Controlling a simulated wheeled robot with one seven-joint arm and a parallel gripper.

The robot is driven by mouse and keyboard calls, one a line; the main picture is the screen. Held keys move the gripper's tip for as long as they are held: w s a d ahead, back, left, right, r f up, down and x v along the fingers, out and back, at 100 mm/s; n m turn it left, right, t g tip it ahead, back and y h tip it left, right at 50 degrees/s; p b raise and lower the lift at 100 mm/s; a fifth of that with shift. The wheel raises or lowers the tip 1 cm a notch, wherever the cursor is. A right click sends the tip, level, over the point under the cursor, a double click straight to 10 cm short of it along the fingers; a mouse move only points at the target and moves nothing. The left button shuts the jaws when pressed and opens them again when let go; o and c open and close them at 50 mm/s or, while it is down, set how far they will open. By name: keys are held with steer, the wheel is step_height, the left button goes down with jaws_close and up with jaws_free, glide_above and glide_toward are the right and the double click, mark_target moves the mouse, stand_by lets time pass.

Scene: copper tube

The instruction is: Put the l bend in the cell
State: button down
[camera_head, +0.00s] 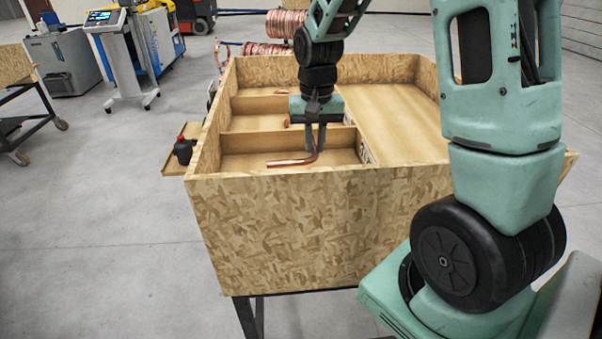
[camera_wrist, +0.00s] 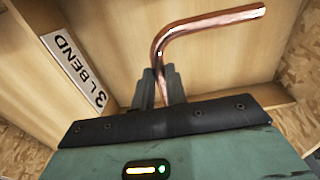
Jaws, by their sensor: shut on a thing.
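The copper L bend (camera_head: 292,162) is in my gripper (camera_head: 315,146), above or in the near left cell (camera_head: 240,160) of the wooden box. In the wrist view the L bend (camera_wrist: 210,25) stands up from between the fingers (camera_wrist: 163,82), which are shut on one leg. Its other leg points right. A label reading "3 L BEND" (camera_wrist: 75,72) is on a wooden wall at the left of the wrist view. I cannot tell whether the bend touches the cell floor.
The box (camera_head: 300,225) has several cells on its left and a wide bare compartment (camera_head: 395,115) on its right. Copper pieces lie in the far cell (camera_head: 281,91) and middle cell (camera_head: 287,122).

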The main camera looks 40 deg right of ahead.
step_height(320, 180, down, 8)
steer(key=shift+r+p, duration=0.15)
steer(key=shift+p, duration=0.85)
steer(key=c, duration=1.4)
jaws_free()
steer(key=shift+c, duration=0.2)
steer(key=shift+r, duration=0.1)
step_height(320, 180, up, 12)
steer(key=b, duration=0.2)
steer(key=shift+b, duration=0.35)
